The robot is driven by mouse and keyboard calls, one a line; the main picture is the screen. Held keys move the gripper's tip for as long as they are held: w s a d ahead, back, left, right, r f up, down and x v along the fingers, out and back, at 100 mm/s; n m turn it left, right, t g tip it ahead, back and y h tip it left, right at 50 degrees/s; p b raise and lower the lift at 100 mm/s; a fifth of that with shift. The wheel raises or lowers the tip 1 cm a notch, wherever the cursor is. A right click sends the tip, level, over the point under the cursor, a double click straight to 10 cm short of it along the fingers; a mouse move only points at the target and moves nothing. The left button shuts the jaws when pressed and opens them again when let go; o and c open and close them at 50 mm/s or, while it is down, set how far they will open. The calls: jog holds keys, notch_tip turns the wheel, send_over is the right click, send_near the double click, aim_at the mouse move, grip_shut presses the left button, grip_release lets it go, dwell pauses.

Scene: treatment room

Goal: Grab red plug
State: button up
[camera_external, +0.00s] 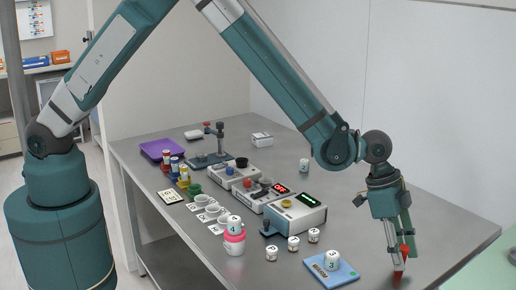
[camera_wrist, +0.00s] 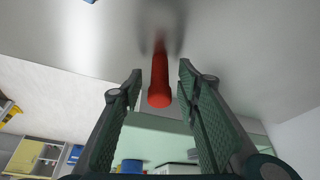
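The red plug (camera_external: 399,277) stands near the table's right front edge in the external view, partly hidden by my gripper. In the wrist view the red plug (camera_wrist: 160,88) is a round red cylinder with its near end toward the camera; its far part blurs against the grey table. My gripper (camera_external: 401,252) points down over it. In the wrist view my gripper (camera_wrist: 160,70) has its two fingers apart, one on each side of the plug. A gap shows on both sides, and contact is not visible.
Several small white containers, a grey device (camera_external: 297,215) and a pink-and-white jar (camera_external: 234,240) stand farther left. The table's right side behind my gripper is mostly clear.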

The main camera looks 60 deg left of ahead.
jog(key=c, duration=0.6)
jog(key=shift+o, duration=0.2)
jog(key=shift+r, duration=0.15)
jog(key=shift+r, duration=4.9)
